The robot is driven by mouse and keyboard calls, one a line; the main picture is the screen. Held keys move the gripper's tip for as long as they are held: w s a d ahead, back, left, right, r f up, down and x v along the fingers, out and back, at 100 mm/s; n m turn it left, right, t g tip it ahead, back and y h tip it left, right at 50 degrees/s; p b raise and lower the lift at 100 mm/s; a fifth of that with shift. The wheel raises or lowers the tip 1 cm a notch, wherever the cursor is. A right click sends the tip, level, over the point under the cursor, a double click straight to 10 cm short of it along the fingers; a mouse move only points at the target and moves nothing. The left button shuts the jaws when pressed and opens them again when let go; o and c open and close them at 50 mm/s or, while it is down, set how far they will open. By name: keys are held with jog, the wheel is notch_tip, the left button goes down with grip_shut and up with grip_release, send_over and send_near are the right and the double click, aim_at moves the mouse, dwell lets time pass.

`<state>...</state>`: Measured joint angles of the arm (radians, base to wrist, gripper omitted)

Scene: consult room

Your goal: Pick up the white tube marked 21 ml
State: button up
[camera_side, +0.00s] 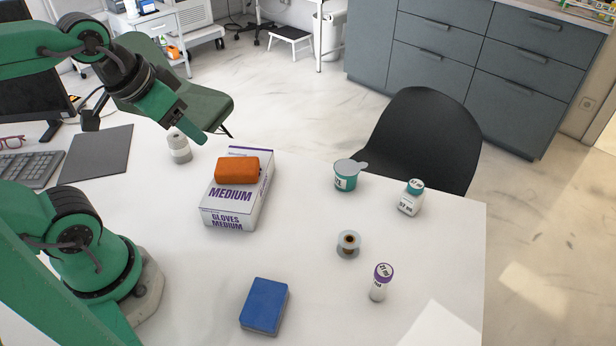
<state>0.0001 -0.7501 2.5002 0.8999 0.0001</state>
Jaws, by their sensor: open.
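A small white tube (378,290) with a purple-rimmed cap stands upright on the white table at the front right. The marking on its cap seems to read 21 ml. My gripper (150,128) is open and empty at the upper left, above the table's far edge. It is well apart from the tube, up and to the left of it. Nothing covers the tube in this view.
A glove box (234,208) with an orange block (237,170) on top stands between my gripper and the tube. Near the tube are a spool (348,244), a blue block (264,306), a teal-lidded bottle (411,198) and a teal cup (345,181). A whitish bottle (179,148) stands near my gripper.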

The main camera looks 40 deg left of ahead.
jog(key=shift+w, duration=0.1)
jog(key=m+g, duration=0.3)
jog(key=g, duration=0.3)
send_over(384, 271)
jog(key=f, duration=1.3)
jog(key=shift+w+a+f, duration=0.15)
jog(key=shift+a+f, duration=0.05)
jog(key=shift+a, duration=0.15)
jog(key=shift+d+f, duration=0.3)
jog(key=shift+d, duration=0.05)
jog(key=shift+f, duration=1.3)
jog(key=shift+f, duration=0.1)
